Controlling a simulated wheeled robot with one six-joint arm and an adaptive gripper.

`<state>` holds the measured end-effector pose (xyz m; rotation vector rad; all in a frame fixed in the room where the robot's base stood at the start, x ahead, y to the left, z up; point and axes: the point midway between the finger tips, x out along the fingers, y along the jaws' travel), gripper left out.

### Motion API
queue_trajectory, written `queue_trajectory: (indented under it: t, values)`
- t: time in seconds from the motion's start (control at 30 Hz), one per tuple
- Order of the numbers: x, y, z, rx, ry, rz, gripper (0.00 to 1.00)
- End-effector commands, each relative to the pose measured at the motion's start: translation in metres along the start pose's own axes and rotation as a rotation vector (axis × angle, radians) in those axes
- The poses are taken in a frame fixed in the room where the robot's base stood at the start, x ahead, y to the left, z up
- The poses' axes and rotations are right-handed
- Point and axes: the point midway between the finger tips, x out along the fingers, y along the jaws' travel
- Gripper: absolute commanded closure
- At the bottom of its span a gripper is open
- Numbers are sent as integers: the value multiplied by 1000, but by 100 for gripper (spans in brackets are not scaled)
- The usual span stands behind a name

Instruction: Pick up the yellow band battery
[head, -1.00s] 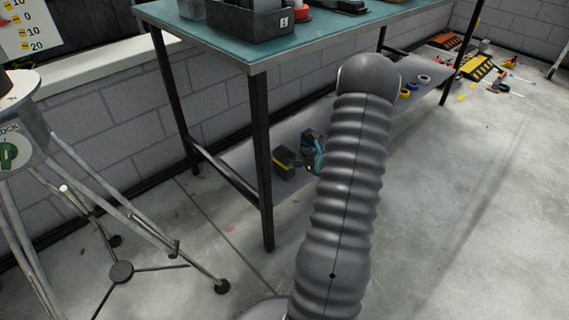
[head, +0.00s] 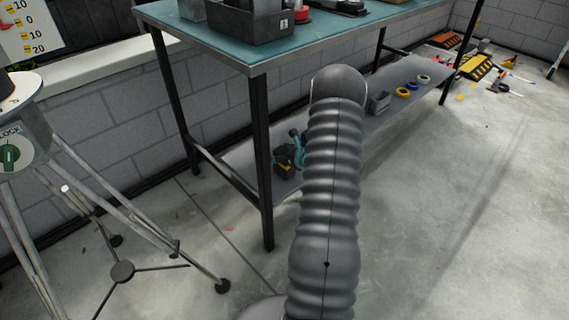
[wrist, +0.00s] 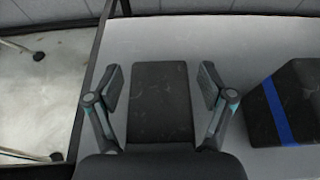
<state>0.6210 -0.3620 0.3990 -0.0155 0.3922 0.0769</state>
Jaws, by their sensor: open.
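The dark battery (head: 283,170) sits at the near left end of the lower shelf in the head view, with a bit of yellow showing. My gripper (head: 296,155) is at it, and my arm hides much of that spot. In the wrist view my gripper (wrist: 160,86) is open, with one finger on each side of a dark block (wrist: 161,110). Gaps show between the block and both fingers. This block seems to be the same battery, but no yellow band shows on it in this view.
A dark block with a blue band (wrist: 285,115) stands close to the right of my gripper. A table leg (head: 260,150) and the teal tabletop (head: 225,45) bound the shelf (head: 375,125). A grey box and tape rolls (head: 403,92) lie farther along it.

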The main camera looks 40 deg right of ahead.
Motion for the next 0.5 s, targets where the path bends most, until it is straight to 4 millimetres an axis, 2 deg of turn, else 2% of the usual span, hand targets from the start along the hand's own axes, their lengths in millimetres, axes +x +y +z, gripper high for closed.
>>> queue_trajectory:
  t: [0.03,0.07,0.33,0.5]
  values:
    - [0,0,0,0,0,0,19]
    - [0,0,0,0,0,0,24]
    - [0,0,0,0,0,0,91]
    - [0,0,1,0,-1,0,93]
